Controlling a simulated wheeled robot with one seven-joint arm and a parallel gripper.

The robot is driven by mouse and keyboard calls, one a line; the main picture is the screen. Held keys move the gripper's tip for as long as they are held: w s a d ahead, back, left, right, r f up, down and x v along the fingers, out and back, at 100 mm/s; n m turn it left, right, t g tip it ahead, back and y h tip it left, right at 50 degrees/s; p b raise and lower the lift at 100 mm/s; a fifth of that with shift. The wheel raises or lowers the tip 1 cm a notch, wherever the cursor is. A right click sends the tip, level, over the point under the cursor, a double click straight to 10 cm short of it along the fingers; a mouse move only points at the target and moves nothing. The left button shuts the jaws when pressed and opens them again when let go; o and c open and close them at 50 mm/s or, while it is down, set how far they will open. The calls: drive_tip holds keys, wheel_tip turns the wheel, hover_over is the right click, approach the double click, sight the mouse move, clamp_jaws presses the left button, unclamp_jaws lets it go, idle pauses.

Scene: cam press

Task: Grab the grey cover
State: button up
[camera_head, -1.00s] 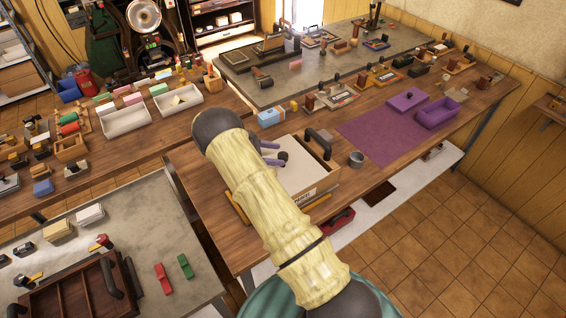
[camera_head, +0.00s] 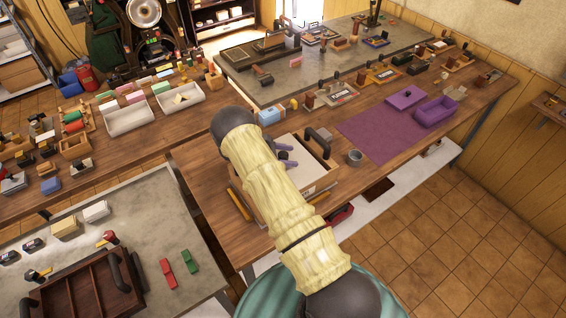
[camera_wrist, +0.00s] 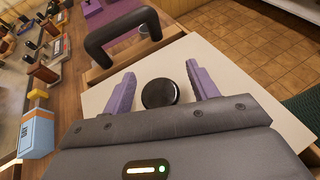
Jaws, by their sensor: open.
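The grey cover (camera_head: 312,171) is a pale flat panel lying in a wooden box on the near bench. In the wrist view the cover (camera_wrist: 183,57) fills the middle and bears a round black knob (camera_wrist: 159,93). My gripper (camera_wrist: 158,82) has two purple fingers, spread apart with the knob between them; I see no clear contact. In the head view my gripper (camera_head: 287,155) is over the cover, and my arm hides the cover's left part and the knob.
The box has a black handle (camera_head: 317,142) on its far side, also in the wrist view (camera_wrist: 122,34). A grey cup (camera_head: 355,157) stands to its right. A blue and white box (camera_head: 269,116) stands behind. A purple mat (camera_head: 375,138) lies further right.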

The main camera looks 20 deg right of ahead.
idle(0.3)
drive_tip(key=c, duration=1.1)
drive_tip(key=shift+c, duration=0.2)
drive_tip(key=shift+r, duration=0.1)
wheel_tip(320, 180, up, 10)
drive_tip(key=b, duration=0.4)
